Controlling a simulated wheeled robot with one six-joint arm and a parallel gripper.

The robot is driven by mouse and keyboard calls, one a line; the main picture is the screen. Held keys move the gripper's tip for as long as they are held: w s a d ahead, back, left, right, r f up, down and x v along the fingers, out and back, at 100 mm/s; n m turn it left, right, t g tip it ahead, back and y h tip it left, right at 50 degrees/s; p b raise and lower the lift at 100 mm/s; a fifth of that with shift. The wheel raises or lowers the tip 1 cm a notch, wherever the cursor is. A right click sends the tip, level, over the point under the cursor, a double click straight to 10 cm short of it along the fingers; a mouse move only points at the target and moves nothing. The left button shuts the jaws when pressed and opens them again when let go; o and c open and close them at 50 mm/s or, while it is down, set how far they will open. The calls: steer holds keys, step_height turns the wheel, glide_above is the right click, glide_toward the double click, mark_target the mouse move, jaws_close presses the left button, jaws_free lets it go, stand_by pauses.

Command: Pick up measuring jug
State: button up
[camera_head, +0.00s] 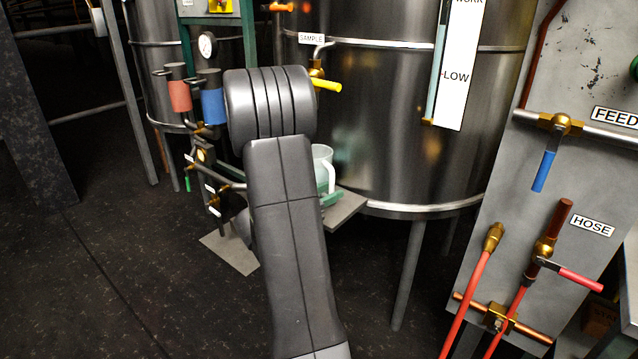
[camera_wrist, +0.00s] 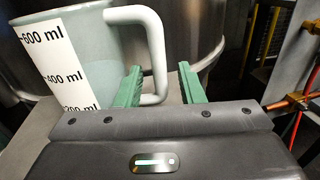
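The measuring jug (camera_wrist: 85,58) is pale translucent green with a white scale strip marked 200, 400 and 600 ml. In the head view the jug (camera_head: 324,167) stands upright on a small grey shelf (camera_head: 346,211), partly hidden by my arm. My gripper (camera_wrist: 160,82) is open, with its two green fingers apart. The lower part of the jug's white handle (camera_wrist: 155,70) shows between the fingers, nearer the left one. I cannot tell whether the finger touches it. In the head view my gripper is mostly hidden behind my arm; a bit of green shows beside the jug.
A large steel tank (camera_head: 400,130) stands behind the shelf. A yellow-handled sample tap (camera_head: 327,85) is above the jug. Red and blue canisters (camera_head: 212,100) and pipes are to the left. A valve panel (camera_head: 560,190) with hoses stands at the right. The floor at left is open.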

steer(key=shift+x, duration=0.8)
steer(key=shift+a, duration=0.1)
steer(key=shift+c, duration=0.2)
jaws_close()
steer(key=shift+r, duration=0.1)
